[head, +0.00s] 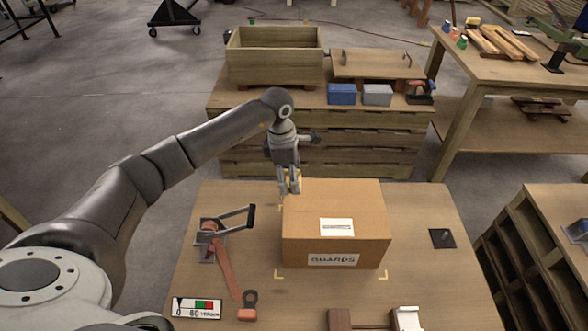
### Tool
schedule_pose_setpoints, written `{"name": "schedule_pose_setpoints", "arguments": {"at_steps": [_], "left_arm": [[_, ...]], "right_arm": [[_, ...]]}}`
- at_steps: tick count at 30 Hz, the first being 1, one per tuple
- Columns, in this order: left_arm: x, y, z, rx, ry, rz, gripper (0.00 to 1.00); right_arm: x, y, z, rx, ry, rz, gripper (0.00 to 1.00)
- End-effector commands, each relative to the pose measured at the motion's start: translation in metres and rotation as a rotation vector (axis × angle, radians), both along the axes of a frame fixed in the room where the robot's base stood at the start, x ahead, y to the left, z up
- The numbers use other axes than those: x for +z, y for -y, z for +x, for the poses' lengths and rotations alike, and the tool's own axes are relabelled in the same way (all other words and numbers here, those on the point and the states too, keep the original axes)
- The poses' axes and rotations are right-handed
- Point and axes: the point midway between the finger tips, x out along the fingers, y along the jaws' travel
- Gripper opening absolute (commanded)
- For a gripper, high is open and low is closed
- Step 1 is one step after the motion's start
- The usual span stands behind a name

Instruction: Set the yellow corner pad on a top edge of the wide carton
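The wide carton (335,219) is a closed brown box with white labels on its top and front. It stands on the wooden table. My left gripper (290,190) points down at the carton's far left top corner, with its fingers close together. A small yellowish patch shows at the fingers, but it is too small to tell whether it is the yellow corner pad or whether it is gripped. I cannot tell if the fingertips touch the carton. My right gripper is not in view.
A clamp-like tool with an orange strap (224,262) lies left of the carton. A scale card (196,308), a brown block (340,319) and a white piece (407,318) lie near the front. A dark square plate (442,239) lies on the right. Yellow marks (279,275) frame the carton.

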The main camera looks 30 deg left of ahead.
Motion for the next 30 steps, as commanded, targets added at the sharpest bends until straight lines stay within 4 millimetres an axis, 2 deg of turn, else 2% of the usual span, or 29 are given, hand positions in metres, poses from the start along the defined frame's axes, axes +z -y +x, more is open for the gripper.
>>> {"name": "schedule_pose_setpoints", "arguments": {"at_steps": [11, 24, 30], "left_arm": [[-0.002, 0.000, 0.000, -0.001, 0.001, -0.001, 0.35], [-0.041, 0.000, 0.000, -0.001, -0.001, 0.000, 0.35], [-0.048, 0.000, 0.000, -0.001, 0.001, -0.001, 0.35]], "right_arm": [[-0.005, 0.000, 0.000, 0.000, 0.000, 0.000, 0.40], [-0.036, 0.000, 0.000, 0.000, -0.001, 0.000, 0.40], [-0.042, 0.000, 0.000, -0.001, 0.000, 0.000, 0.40]]}}
